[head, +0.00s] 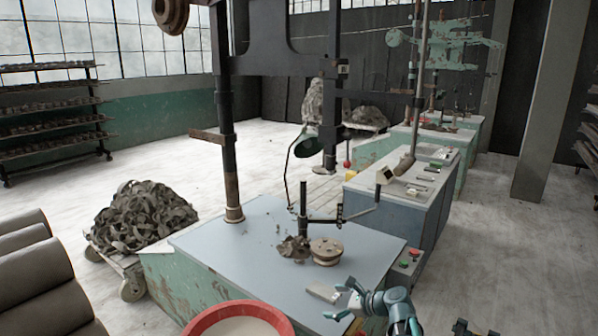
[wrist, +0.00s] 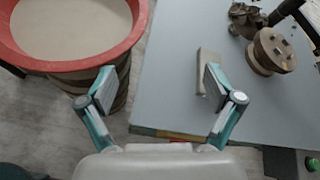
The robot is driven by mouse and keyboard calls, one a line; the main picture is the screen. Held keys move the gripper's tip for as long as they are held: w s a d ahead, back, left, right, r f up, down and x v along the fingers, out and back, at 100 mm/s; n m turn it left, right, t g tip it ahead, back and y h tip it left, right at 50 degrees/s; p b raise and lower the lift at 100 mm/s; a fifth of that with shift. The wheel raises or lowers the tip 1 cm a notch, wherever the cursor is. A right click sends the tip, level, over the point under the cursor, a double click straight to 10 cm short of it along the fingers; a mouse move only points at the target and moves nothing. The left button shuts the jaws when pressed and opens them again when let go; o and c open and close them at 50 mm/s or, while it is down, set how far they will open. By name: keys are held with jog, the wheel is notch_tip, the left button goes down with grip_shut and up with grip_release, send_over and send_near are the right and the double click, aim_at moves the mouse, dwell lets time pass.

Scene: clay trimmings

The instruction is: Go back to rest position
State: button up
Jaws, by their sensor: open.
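My gripper (head: 350,299) is at the front edge of the machine's table, at the lower middle of the head view. In the wrist view my gripper (wrist: 157,86) has its two teal fingers wide apart with nothing between them. A flat grey block (head: 323,292) lies on the table just left of my gripper in the head view. The same block shows in the wrist view (wrist: 207,71), partly hidden behind the right finger. I cannot tell whether that finger touches it.
A red-rimmed tub (head: 236,312) of pale material stands at the table's front; its rim is near my left finger in the wrist view. A round clay piece (head: 326,252) and trimmings (head: 293,248) lie on the table (head: 215,255). A scrap-laden cart (head: 140,222) stands left.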

jog(key=s+d+f+n+g+h+b, duration=0.1)
jog(key=s+f+n+g+h+b, duration=0.2)
jog(key=s+f+n, duration=0.65)
jog(key=s+d+f+n+g+h, duration=0.3)
jog(key=s+f, duration=0.7)
jog(key=f, duration=0.8)
jog(key=s+f+n+g+h+b, duration=0.1)
jog(key=s+f+n+g+b, duration=0.1)
jog(key=s+f, duration=0.5)
jog(key=s+d+f+n+g+h+b, duration=0.1)
jog(key=s+f, duration=0.6)
jog(key=s, duration=0.8)
jog(key=s+f+n+g+h+b, duration=0.2)
jog(key=s+f+n+g+b, duration=0.2)
jog(key=s, duration=0.7)
notch_tip(320, 180, down, 4)
jog(key=shift+s+d+r+n+g, duration=0.15)
jog(key=shift+s+d+n+g, duration=0.25)
jog(key=shift+n+g, duration=0.45)
